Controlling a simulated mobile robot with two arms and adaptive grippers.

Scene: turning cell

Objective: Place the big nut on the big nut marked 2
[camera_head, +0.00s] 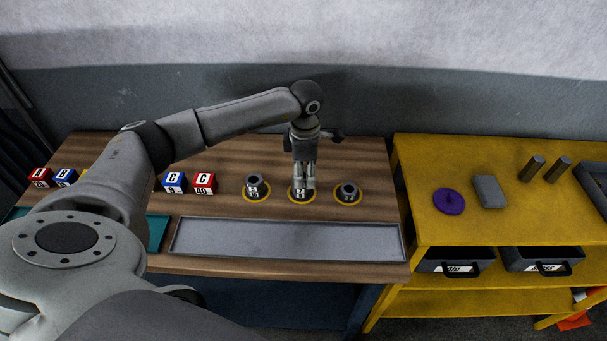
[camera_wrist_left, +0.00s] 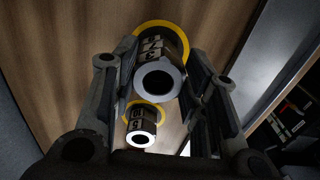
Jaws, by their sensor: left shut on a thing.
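Three nut-like metal pieces stand in yellow rings on the wooden bench: a left one (camera_head: 254,184), a middle one (camera_head: 301,194) and a right one (camera_head: 348,190). My left gripper (camera_head: 302,184) points straight down over the middle ring and is shut on the middle nut. In the left wrist view that nut (camera_wrist_left: 158,78) sits between the fingers, dark-sided with white marks and a pale holed face, a yellow ring behind it. A second, smaller-looking marked nut (camera_wrist_left: 141,130) stands in another ring. I cannot read the marks surely. My right gripper is not in view.
A long grey tray (camera_head: 290,256) lies in front of the rings. Lettered red and blue cubes (camera_head: 204,183) stand to the left. A yellow table (camera_head: 430,225) at the right holds a purple disc (camera_head: 449,201), a grey block (camera_head: 489,191) and dark posts (camera_head: 532,168).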

